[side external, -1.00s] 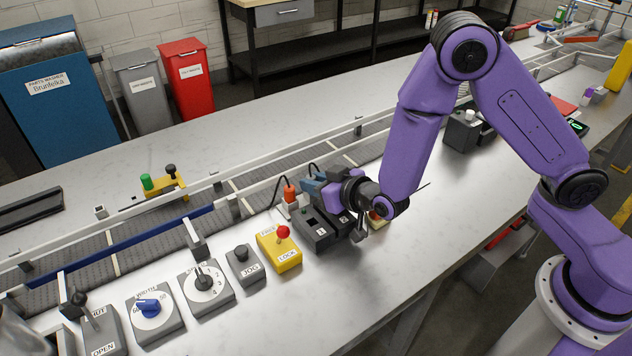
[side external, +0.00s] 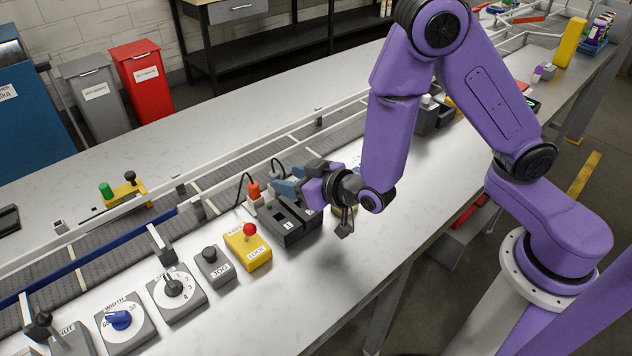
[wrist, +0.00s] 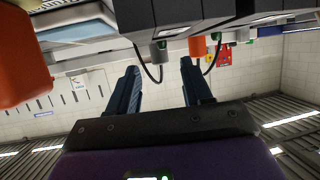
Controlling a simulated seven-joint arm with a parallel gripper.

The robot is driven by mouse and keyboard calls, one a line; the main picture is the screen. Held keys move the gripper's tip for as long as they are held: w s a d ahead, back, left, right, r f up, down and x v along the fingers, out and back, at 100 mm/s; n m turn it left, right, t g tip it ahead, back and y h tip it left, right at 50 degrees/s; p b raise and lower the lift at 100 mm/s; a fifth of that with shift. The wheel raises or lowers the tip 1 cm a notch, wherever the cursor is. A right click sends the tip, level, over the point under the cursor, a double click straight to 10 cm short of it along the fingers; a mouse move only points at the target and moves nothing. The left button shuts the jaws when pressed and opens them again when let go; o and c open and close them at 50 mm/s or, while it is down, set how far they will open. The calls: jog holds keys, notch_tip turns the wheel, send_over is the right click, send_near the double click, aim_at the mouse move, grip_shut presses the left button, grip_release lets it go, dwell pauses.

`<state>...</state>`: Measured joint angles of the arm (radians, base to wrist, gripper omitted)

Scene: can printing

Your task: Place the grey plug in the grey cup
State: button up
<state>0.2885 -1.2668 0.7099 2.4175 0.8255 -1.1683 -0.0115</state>
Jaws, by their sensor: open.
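My gripper (side external: 288,188) is open, its two blue fingers level beside the dark control boxes; it also shows in the wrist view (wrist: 159,66). A grey plug (wrist: 158,52) with a black cable appears in the gap between the fingertips in the wrist view, and no finger visibly touches it. In the side view the fingers hide the plug. An orange plug (side external: 254,190) with its own cable stands upright just left of my fingers; it shows right of the grey plug in the wrist view (wrist: 197,47). I cannot clearly make out the grey cup.
Dark switch boxes (side external: 290,222) stand close in front of my fingers. The yellow lock box (side external: 248,250), jog box (side external: 213,269) and dial boxes line the table to the left. The conveyor rail (side external: 215,168) runs behind. The table front is clear.

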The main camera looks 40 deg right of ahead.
jog(key=shift+v, duration=3.7)
jog(key=shift+d, duration=0.1)
jog(key=s+a+r+n+g+y, duration=0.1)
jog(key=s+a+n+g+y, duration=0.3)
jog(key=s+g, duration=0.75)
jog(key=s+d+r+n+h, duration=0.2)
jog(key=s+d+n, duration=0.1)
jog(key=d, duration=0.5)
jog(key=s+d+r+n+g+h, duration=0.1)
jog(key=s+d+r+n+h, duration=0.2)
jog(key=s+d, duration=0.3)
jog(key=shift+s+d+r+n+h, duration=0.2)
jog(key=shift+s+d+n+h, duration=0.15)
jog(key=shift+d, duration=0.9)
